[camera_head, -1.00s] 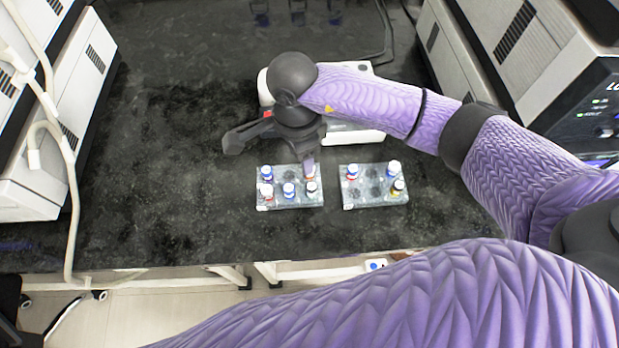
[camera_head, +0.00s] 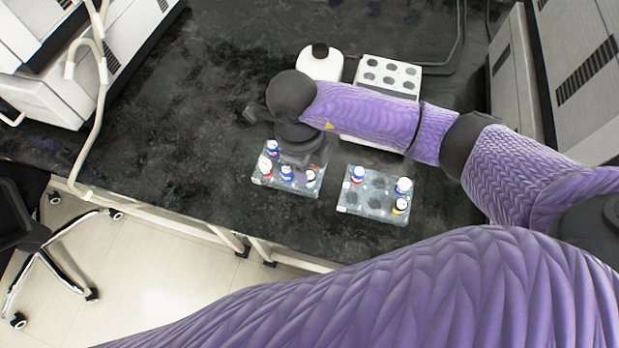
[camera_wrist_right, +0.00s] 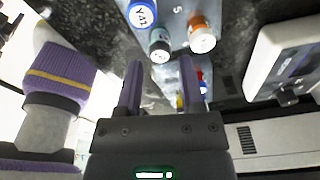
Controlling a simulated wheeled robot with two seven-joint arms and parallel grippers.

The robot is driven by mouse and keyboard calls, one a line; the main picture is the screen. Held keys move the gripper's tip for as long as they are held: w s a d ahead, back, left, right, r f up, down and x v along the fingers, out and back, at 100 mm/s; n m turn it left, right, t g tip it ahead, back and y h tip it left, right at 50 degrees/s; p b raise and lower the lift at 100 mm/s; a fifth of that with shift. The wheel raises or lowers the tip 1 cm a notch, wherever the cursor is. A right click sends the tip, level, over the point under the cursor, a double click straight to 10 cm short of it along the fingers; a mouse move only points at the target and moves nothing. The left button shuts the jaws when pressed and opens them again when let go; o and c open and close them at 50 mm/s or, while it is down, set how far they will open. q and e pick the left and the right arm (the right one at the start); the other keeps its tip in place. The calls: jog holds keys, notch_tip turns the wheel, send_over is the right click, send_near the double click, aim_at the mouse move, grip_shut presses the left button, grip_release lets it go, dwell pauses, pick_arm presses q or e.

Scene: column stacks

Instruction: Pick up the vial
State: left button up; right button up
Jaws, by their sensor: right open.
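Several small vials with blue, white or dark caps stand in two grey racks in the head view. The left rack (camera_head: 285,187) holds a blue-capped vial (camera_head: 272,148), a white-capped vial (camera_head: 265,167) and others. My right gripper (camera_head: 308,166) is over this rack's right side, hiding part of it. In the right wrist view my right gripper (camera_wrist_right: 161,62) is open and empty. My left gripper is out of view.
The right rack (camera_head: 372,208) holds a blue-capped vial (camera_head: 357,174) and two more, with empty holes. A white block with holes (camera_head: 389,74) and a white device stand behind my right arm. Dark counter (camera_head: 190,130) is free on the left.

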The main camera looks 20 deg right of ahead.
aim_at(309, 175)
notch_tip(309, 175, down, 2)
jog(key=shift+s+d+f, duration=0.1)
jog(key=shift+s+f, duration=0.05)
jog(key=shift+f, duration=0.2)
jog(key=shift+c, duration=0.4)
grip_shut()
notch_tip(309, 175, up, 9)
jog(key=p, duration=0.3)
jog(key=shift+r, duration=0.2)
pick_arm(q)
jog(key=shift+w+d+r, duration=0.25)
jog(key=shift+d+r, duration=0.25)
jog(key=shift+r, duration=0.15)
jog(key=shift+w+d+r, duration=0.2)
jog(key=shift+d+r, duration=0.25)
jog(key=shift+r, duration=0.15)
pick_arm(e)
jog(key=shift+r, duration=0.45)
